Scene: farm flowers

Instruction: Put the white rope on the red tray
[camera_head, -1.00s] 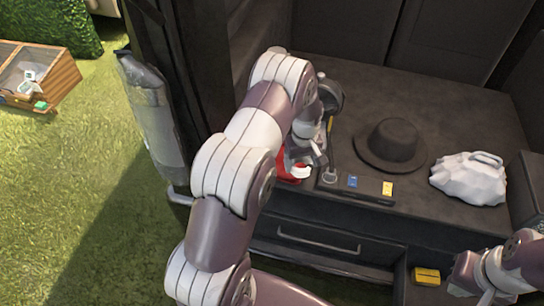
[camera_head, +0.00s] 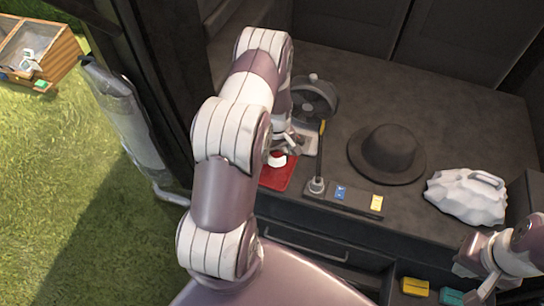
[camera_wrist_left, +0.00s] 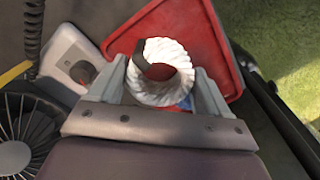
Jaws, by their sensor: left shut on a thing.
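The white rope (camera_head: 277,161), a thick twisted coil, is in my left gripper (camera_head: 285,152), over the red tray (camera_head: 274,181) on the dark counter. In the left wrist view the rope coil (camera_wrist_left: 181,55) sits between the two fingers of my left gripper (camera_wrist_left: 162,82), which is shut on it. The red tray (camera_wrist_left: 205,35) lies behind and under the coil there. I cannot tell whether the rope touches the tray. My right gripper (camera_head: 474,286) is at the lower right, away from the tray; its jaws are not clear.
A black hat (camera_head: 388,150) and a white lumpy jug-like object (camera_head: 467,195) stand to the right. A dark strip with coloured labels (camera_head: 345,197) lies right of the tray. A round black fan-like object (camera_head: 315,97) is behind. A drawer (camera_head: 305,243) is below the counter edge.

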